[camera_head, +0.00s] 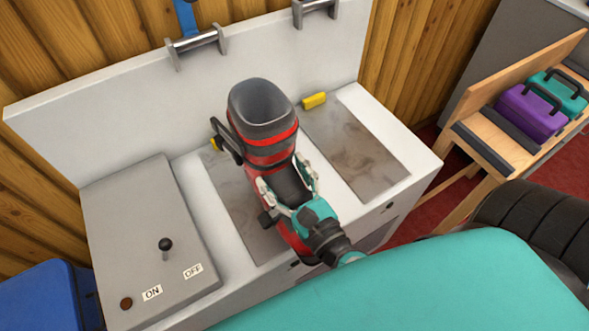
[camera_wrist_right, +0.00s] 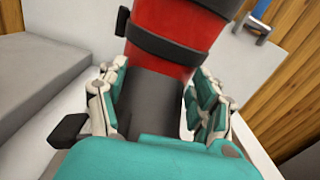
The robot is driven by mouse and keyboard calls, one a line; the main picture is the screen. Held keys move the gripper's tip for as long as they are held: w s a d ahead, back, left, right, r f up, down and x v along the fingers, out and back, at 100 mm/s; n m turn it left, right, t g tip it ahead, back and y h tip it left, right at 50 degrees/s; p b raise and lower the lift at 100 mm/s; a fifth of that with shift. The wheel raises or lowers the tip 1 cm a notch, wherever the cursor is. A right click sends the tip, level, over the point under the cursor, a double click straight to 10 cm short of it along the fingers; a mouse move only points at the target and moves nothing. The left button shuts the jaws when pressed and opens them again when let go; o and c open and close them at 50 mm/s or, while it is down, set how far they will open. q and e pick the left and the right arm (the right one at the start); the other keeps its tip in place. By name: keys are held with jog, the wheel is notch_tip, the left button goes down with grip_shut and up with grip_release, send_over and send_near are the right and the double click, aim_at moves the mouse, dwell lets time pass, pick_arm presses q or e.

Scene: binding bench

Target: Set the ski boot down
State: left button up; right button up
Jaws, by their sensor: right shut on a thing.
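A red, black and grey ski boot (camera_head: 266,120) stands upright over the left grey plate (camera_head: 231,187) of the white bench. My right gripper (camera_head: 288,188) is shut on the boot's lower dark part, with a finger on each side. In the right wrist view the boot (camera_wrist_right: 168,50) rises between the two fingers (camera_wrist_right: 155,100). The boot covers part of the plate, and I cannot tell whether its sole touches the plate. My left gripper is not in view.
A grey box (camera_head: 140,230) with a black lever and ON/OFF labels stands left of the boot. A second grey plate (camera_head: 352,140) to the right is bare, with a yellow block (camera_head: 314,100) at its back. A wooden rack (camera_head: 497,131) holds purple and teal cases.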

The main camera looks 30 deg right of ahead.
jog(key=w+a, duration=0.1)
jog(key=w, duration=0.2)
jog(key=w+a+p, duration=0.1)
jog(key=w, duration=0.3)
jog(key=w+a, duration=0.1)
jog(key=w, duration=0.2)
jog(key=shift+w+a+f+p, duration=0.1)
jog(key=shift+w+f+p, duration=0.05)
jog(key=shift+f+p, duration=0.15)
jog(key=shift+w+a+f, duration=0.1)
jog(key=shift+w+f, duration=0.05)
jog(key=shift+w, duration=0.15)
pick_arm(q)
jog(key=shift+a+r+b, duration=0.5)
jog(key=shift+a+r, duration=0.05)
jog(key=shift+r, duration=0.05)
pick_arm(e)
jog(key=shift+f, duration=1.6)
jog(key=shift+f, duration=0.15)
jog(key=o, duration=1.4)
jog(key=shift+s+f, duration=0.1)
jog(key=shift+f, duration=0.05)
jog(key=shift+c, duration=0.2)
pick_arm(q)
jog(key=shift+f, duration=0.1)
pick_arm(e)
jog(key=o, duration=0.3)
jog(key=shift+o, duration=0.2)
